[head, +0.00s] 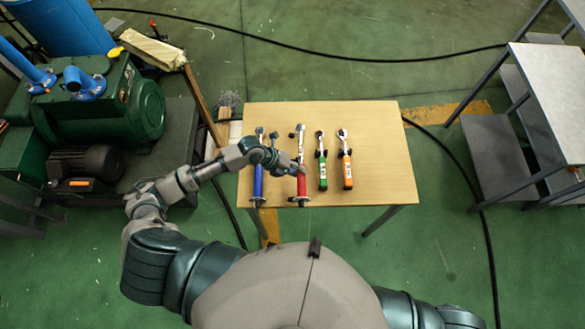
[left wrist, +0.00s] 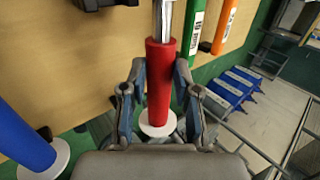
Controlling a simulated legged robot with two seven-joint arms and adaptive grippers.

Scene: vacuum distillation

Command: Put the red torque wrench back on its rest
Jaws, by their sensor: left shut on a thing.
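The red torque wrench (head: 302,182) lies lengthwise over the wooden table, its metal head toward the far side, between the blue wrench and the green one. My left gripper (head: 296,171) reaches in from the left and is shut on its red handle. In the left wrist view the red handle (left wrist: 160,85) runs between the two fingers of the left gripper (left wrist: 160,95), with its white end disc toward the palm. A dark rest piece (head: 292,135) shows beside the wrench's head. I cannot tell whether the wrench touches its rest. My right gripper is out of view.
The blue wrench (head: 258,182) lies close on the left. The green wrench (head: 323,172) and the orange wrench (head: 347,170) lie on the right. The table's (head: 385,150) right part is clear. A green pump (head: 110,110) stands left, a grey shelf (head: 555,95) right.

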